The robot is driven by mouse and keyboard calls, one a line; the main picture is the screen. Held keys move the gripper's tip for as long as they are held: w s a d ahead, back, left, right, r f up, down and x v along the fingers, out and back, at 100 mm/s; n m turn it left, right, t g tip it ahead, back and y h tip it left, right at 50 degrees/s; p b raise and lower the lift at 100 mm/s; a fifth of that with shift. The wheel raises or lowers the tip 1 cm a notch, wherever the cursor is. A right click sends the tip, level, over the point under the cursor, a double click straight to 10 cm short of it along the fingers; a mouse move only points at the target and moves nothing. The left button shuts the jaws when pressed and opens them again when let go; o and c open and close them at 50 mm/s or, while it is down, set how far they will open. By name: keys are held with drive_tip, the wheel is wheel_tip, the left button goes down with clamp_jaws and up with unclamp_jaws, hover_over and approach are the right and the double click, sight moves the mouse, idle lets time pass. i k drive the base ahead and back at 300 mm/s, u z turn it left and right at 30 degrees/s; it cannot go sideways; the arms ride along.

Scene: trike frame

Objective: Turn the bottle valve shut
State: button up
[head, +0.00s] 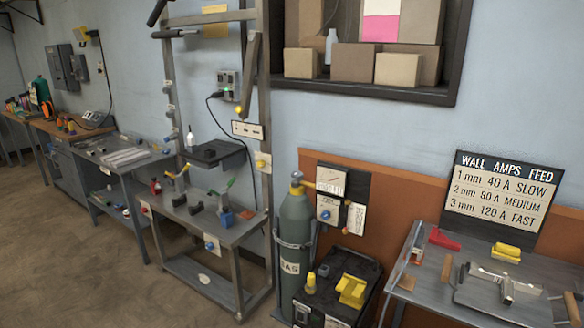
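The gas bottle (296,222) is a tall grey-green cylinder. It stands upright in a metal holder right of the picture's middle, with a white label low on its front. How far the valve is turned cannot be told from here. My gripper does not show in this view, and nothing touches the valve.
A dark welding machine (345,285) with yellow parts on top stands right of the bottle. A worktable (420,275) with tools is at the right. A metal frame stand (262,130) rises to the left. Open floor (110,275) lies at lower left.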

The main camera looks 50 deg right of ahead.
sight(297, 175)
drive_tip(key=z, duration=0.35)
drive_tip(key=i, duration=1.35)
drive_tip(key=z, duration=0.5)
